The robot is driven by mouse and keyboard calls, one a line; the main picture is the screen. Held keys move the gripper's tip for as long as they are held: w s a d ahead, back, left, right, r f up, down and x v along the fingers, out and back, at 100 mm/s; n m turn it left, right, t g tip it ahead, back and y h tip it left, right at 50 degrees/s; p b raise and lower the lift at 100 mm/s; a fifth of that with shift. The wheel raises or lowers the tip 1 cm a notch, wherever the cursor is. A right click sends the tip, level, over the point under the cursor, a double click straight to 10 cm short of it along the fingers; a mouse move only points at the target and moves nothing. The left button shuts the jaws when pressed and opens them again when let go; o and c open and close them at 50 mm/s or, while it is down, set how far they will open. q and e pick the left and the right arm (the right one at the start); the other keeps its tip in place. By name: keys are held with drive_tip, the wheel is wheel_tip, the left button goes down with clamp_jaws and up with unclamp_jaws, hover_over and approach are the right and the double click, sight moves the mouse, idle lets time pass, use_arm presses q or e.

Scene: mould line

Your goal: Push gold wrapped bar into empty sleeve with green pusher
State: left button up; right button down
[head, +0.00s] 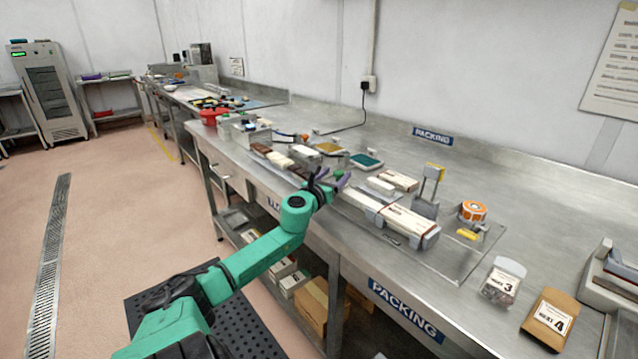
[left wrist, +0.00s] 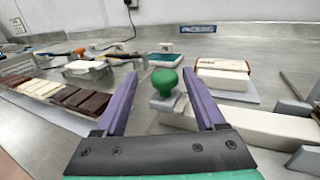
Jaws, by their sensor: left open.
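My left gripper (head: 338,179) reaches over the bench's front edge from the left. In the left wrist view its two purple fingers (left wrist: 163,88) are open. The green pusher (left wrist: 165,80), a round green knob on a grey block, stands upright between and just beyond them; contact is not clear. A long white box-like piece (left wrist: 275,127), perhaps the sleeve, lies right of the pusher. In the head view a pale sleeve-like box (head: 408,222) lies in a grey holder right of the gripper. I cannot make out a gold wrapped bar. My right gripper is not in view.
A grey post with a yellow top (head: 432,180) stands behind the holder. An orange tape roll (head: 472,211) is to its right. Dark and white bars (left wrist: 60,93) lie to the left. A green pad (head: 366,160) lies behind. Bare bench (head: 550,215) lies at the right.

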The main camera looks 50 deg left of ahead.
use_arm(q)
drive_tip(key=p+v, duration=0.1)
drive_tip(key=v, duration=1.2)
drive_tip(key=shift+a+r+p, duration=0.1)
drive_tip(key=shift+r+p, duration=0.05)
drive_tip(key=shift+p, duration=0.2)
